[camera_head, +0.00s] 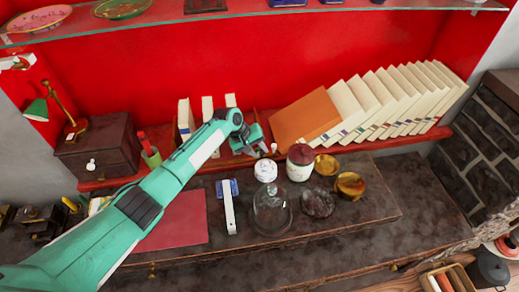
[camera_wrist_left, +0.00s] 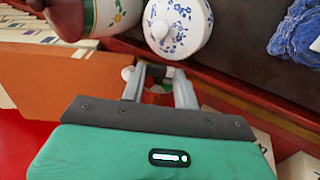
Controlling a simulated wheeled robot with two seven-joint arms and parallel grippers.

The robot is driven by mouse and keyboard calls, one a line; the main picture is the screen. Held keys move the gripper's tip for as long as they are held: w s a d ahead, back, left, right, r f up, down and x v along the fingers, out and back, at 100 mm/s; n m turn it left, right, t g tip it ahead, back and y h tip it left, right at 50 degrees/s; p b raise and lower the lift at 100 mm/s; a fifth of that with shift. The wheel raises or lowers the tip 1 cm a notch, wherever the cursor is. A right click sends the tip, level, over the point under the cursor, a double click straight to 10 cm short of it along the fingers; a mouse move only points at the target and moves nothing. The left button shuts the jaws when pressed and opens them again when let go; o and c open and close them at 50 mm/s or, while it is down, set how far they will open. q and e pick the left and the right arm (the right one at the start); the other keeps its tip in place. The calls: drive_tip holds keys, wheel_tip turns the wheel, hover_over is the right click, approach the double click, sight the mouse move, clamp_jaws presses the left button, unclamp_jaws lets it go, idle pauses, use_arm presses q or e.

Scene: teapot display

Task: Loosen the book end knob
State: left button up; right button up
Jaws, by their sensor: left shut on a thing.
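My left gripper (camera_head: 268,151) reaches in from the left to the front of the red shelf, beside the leaning orange-brown panel (camera_head: 306,117). A small white knob (camera_head: 274,147) shows at its fingertips. In the left wrist view the left gripper (camera_wrist_left: 162,75) has its two grey fingers a little apart, shut on a small part at the shelf front. A round white knob end (camera_wrist_left: 127,72) shows just left of the left finger. The fingers hide much of the gripped part. The orange panel also shows in the left wrist view (camera_wrist_left: 60,82). My right gripper is out of view.
A row of cream books (camera_head: 400,100) leans right of the panel. A dark drawer box (camera_head: 98,150) stands left.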

use_arm(q)
drive_tip(key=shift+a+h, duration=0.1)
drive_tip(key=shift+h, duration=0.5)
drive_tip(key=o, duration=1)
drive_tip(key=b+v, duration=0.4)
drive_tip(key=v, duration=0.9)
drive_tip(key=shift+s+a+r, duration=0.1)
drive_tip(key=shift+a+r, duration=0.15)
drive_tip(key=shift+a, duration=0.05)
